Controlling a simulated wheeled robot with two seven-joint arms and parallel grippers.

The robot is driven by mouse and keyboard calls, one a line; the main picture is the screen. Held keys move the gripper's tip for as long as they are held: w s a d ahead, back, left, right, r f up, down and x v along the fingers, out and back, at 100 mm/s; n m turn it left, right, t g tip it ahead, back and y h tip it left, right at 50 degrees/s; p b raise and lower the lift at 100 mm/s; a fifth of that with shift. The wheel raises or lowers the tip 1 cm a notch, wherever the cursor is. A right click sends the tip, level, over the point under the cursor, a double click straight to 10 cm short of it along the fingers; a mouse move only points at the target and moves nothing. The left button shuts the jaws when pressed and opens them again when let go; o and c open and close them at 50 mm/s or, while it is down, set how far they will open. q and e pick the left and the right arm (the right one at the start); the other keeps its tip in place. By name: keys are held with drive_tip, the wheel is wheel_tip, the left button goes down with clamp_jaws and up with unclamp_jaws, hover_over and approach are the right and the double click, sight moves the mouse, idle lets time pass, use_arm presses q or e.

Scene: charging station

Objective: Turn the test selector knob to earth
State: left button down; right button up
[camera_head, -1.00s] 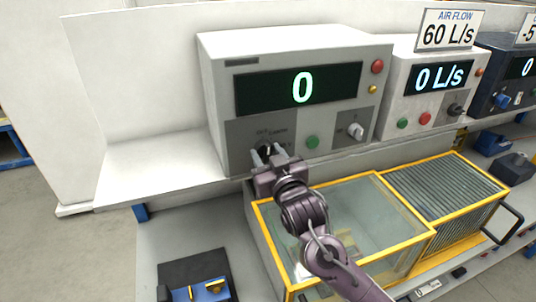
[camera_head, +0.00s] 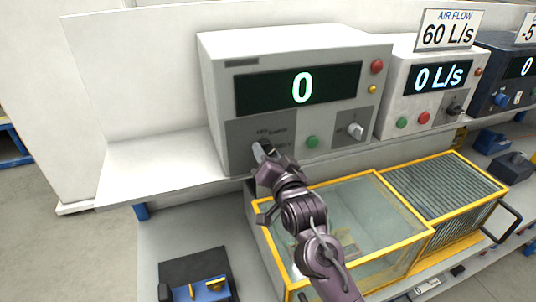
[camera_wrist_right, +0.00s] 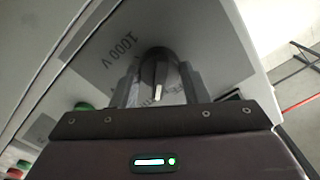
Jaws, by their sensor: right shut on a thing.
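The test selector knob (camera_wrist_right: 158,72) is dark with a light pointer line. It sits on the grey lower-left panel (camera_head: 238,130) of the white tester (camera_head: 215,75), whose display reads 0. My right gripper (camera_head: 262,152) is at the panel in the head view. In the wrist view my right gripper (camera_wrist_right: 158,90) is shut on the knob, one finger on each side. The gripper hides most of the knob and part of its printed labels in the head view; "1000 V" is readable in the wrist view. My left gripper is not in view.
A green button (camera_head: 312,142), a second knob (camera_head: 355,131) and a red button (camera_head: 377,66) are on the same tester. A yellow-framed glass box (camera_head: 398,243) stands below my arm. An air flow unit (camera_head: 398,72) stands to the right.

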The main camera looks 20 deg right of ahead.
idle(0.3)
drive_tip(key=o, duration=1)
drive_tip(key=s+b, duration=0.3)
drive_tip(key=s, duration=0.4)
drive_tip(key=shift+s+d, duration=0.15)
drive_tip(key=shift+s, duration=0.25)
